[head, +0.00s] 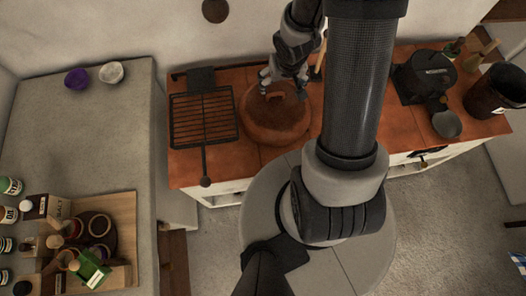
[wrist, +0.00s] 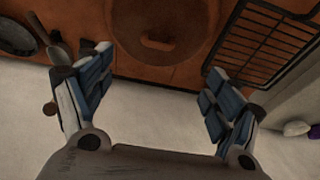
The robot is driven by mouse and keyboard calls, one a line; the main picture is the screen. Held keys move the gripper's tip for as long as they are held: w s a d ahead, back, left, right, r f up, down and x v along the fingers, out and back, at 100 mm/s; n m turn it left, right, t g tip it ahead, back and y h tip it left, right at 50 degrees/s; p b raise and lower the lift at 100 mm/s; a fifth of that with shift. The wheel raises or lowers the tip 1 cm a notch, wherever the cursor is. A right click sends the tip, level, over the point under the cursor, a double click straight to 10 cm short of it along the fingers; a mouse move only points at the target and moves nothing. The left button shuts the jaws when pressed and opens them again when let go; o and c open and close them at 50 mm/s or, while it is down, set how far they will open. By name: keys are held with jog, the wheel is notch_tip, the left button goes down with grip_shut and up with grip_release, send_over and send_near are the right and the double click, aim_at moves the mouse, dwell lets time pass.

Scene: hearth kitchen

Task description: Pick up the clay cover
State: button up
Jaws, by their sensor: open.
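A round terracotta-brown clay piece, which looks like the clay cover (head: 265,135), sits on the orange tiled counter in the head view, right of a black grill rack. Its middle is darker than its rim. In the wrist view the clay cover (wrist: 185,12) is at the top centre, cut off by the frame, with a rounded shape near its middle. My gripper (head: 283,86) is over the far part of the cover in the head view. In the wrist view my gripper (wrist: 158,65) has its fingers wide apart with nothing between them. Whether it touches the cover cannot be told.
The black grill rack (head: 203,118) lies close left of the cover, its handle over the counter's front edge. A black appliance (head: 425,77), a small pan (head: 446,124) and a dark pot (head: 497,91) stand at right. A grey counter (head: 100,125) at left holds two bowls and jars.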

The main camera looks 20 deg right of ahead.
jog(key=b, duration=0.8)
send_near(276, 94)
jog(key=x, duration=0.4)
jog(key=shift+s+f, duration=0.1)
jog(key=shift+f, duration=0.35)
jog(key=b+x, duration=0.3)
jog(key=x, duration=0.2)
jog(key=shift+w+f, duration=0.2)
jog(key=shift+w, duration=0.05)
jog(key=shift+r, duration=0.1)
jog(key=shift+c, duration=0.5)
grip_shut()
